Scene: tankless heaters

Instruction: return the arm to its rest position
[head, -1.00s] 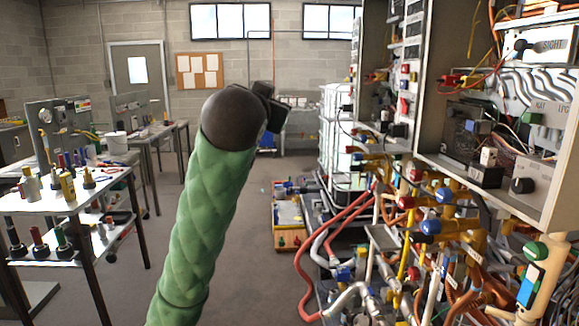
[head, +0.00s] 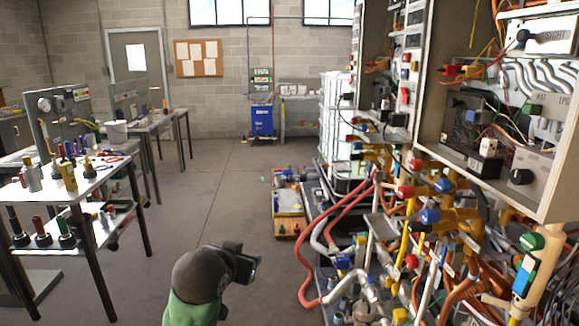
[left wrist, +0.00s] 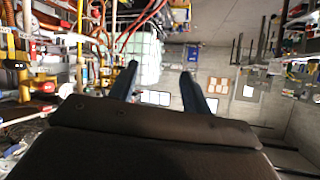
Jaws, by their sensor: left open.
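My left arm, with its green sleeve and dark rounded wrist, enters the head view at the bottom centre. My left gripper (head: 252,266) is low over the grey floor, left of the pipe rig, and looks small and dark. In the left wrist view its two fingers (left wrist: 160,82) are spread apart with nothing between them, so it is open and empty. That view is upside down, with the windows low in the picture. My right gripper shows in neither view.
The crowded pipe rig (head: 430,215) and its open cabinet (head: 490,190) fill the right side. A two-shelf table (head: 95,180) with fittings stands at left. The middle floor is clear.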

